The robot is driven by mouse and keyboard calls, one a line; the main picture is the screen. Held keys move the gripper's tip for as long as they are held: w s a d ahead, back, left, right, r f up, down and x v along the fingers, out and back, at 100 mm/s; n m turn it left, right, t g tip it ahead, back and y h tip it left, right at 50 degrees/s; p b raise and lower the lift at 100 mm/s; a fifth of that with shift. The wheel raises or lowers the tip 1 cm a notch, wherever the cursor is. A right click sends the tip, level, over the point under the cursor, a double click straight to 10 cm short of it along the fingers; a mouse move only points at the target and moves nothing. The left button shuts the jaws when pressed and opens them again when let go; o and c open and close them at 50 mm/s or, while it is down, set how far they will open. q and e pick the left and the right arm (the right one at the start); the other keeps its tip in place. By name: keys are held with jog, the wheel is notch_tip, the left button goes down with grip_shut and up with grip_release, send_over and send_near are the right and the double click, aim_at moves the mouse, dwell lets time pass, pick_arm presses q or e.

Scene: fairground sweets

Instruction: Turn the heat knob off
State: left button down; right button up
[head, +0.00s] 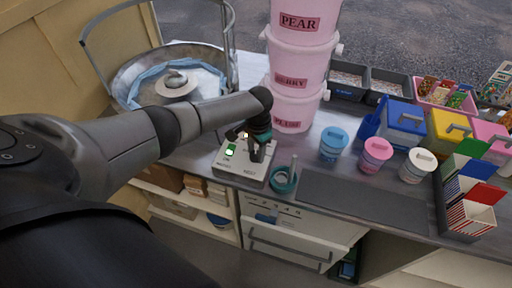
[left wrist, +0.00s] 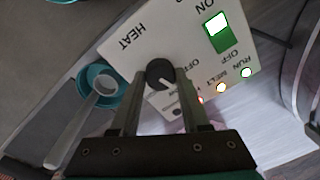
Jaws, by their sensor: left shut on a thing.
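The heat knob (left wrist: 160,73) is black and round with a pale pointer line. It sits on a white control box (head: 243,158), near the printed word HEAT. My left gripper (head: 257,148) reaches down onto the box, and in the left wrist view its two fingers (left wrist: 158,88) are shut on the knob, one on each side. In that view the pointer slants down and right, and an OFF label is to the knob's right. The green power switch (left wrist: 218,32) is lit. My right gripper is not in view.
A teal cup with a pale stick (head: 283,179) stands right of the box. Pink tubs (head: 298,60) are stacked behind it. A metal bowl machine (head: 135,75) is at the left. Blue, pink and white jars (head: 334,143) stand to the right. Small red and pale lamps (left wrist: 221,87) glow on the panel.

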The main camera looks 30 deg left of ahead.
pick_arm(q)
jog(key=n+p, duration=0.2)
jog(key=n, duration=0.2)
jog(key=shift+n, duration=0.3)
jog(key=shift+n+p, duration=0.65)
jog(key=shift+n, duration=1.25)
jog(key=shift+w, duration=0.1)
jog(key=shift+c, duration=1.9)
grip_release()
notch_tip(320, 180, up, 8)
jog(key=p, duration=0.3)
jog(key=shift+w+d+p, duration=0.1)
jog(key=shift+p, duration=0.3)
notch_tip(320, 180, up, 7)
send_over(257, 153)
jog(key=shift+d+r+p, duration=0.1)
jog(key=shift+d+p, duration=0.2)
jog(key=shift+p, duration=0.1)
